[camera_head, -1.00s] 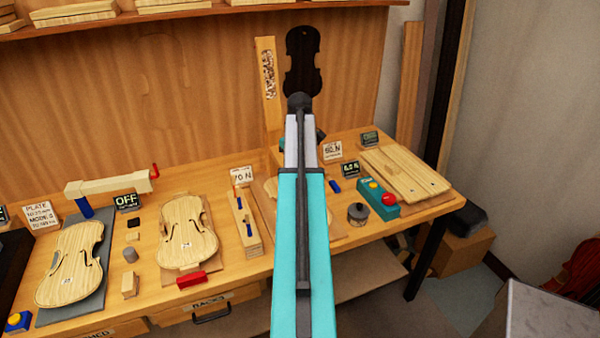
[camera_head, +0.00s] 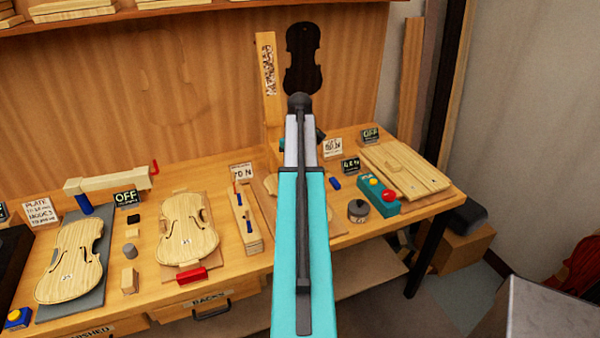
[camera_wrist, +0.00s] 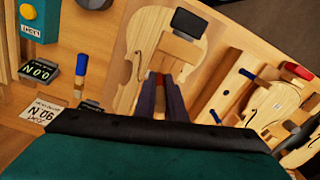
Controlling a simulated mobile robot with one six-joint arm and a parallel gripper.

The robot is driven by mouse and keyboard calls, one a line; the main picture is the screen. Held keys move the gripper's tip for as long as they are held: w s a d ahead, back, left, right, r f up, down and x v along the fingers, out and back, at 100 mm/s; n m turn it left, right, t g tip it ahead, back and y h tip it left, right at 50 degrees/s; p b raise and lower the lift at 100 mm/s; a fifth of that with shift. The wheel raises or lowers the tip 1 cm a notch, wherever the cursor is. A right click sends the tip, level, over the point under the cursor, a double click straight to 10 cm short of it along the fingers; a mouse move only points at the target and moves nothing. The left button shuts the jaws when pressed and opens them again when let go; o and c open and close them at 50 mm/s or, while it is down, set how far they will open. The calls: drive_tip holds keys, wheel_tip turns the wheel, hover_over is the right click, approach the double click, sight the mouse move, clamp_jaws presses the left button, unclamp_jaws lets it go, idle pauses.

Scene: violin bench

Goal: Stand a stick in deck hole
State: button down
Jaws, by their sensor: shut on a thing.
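My gripper (camera_wrist: 160,92) points down over a violin-shaped plate (camera_wrist: 150,30) with an f-hole. Its two dark fingers are closed on a small reddish-brown piece (camera_wrist: 159,78), mostly hidden between them. I cannot tell whether this piece is a stick or whether it touches anything below. A pale wooden block (camera_wrist: 166,50) with a black piece (camera_wrist: 188,21) shows just beyond the fingertips, over the plate. In the head view my arm hides the gripper and most of this plate (camera_head: 269,183). Right of the arm, a pale flat board (camera_head: 408,165) has small dark holes.
A blue stick-like piece (camera_wrist: 82,66) lies beside the plate. A wooden holder (camera_head: 245,222) with blue pieces and another violin plate (camera_head: 187,228) lie left of the arm.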

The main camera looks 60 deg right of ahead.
drive_tip(key=shift+r+p, duration=2.1)
drive_tip(key=shift+r, duration=2)
drive_tip(key=shift+f+b, duration=0.9)
drive_tip(key=shift+f, duration=1.5)
idle(1.5)
